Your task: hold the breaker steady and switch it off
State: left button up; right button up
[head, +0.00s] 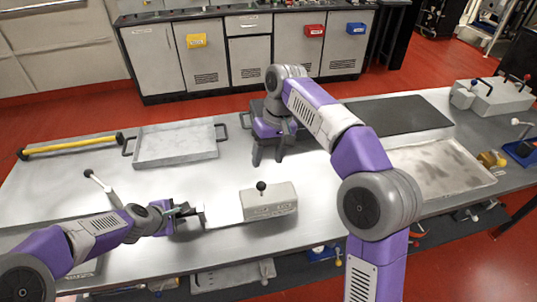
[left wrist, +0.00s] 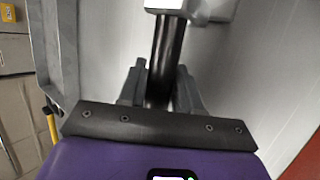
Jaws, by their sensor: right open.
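The breaker (head: 269,203) is a light grey box on the workbench, right of centre front, with a short lever ending in a black knob (head: 261,186) on its top. My left gripper (head: 196,216) is low over the bench, left of the breaker and apart from it. In the left wrist view its fingers (left wrist: 160,88) close around a dark rod (left wrist: 162,55) with a pale block at its far end (left wrist: 178,6). My right gripper (head: 269,161) is open and empty, fingers pointing down, behind the breaker and apart from it.
A grey tray (head: 176,158) lies behind on the left, beside a yellow bar (head: 70,146). A black mat (head: 398,118), a stained tray (head: 430,186) and a lever box (head: 497,96) occupy the right. Bare bench surrounds the breaker.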

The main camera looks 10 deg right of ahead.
pick_arm(q)
jog(key=o, duration=0.4)
jog(key=shift+s+f, duration=0.15)
jog(key=shift+f, duration=0.15)
jog(key=shift+o, duration=0.5)
jog(key=shift+r, duration=0.15)
jog(key=shift+r, duration=0.1)
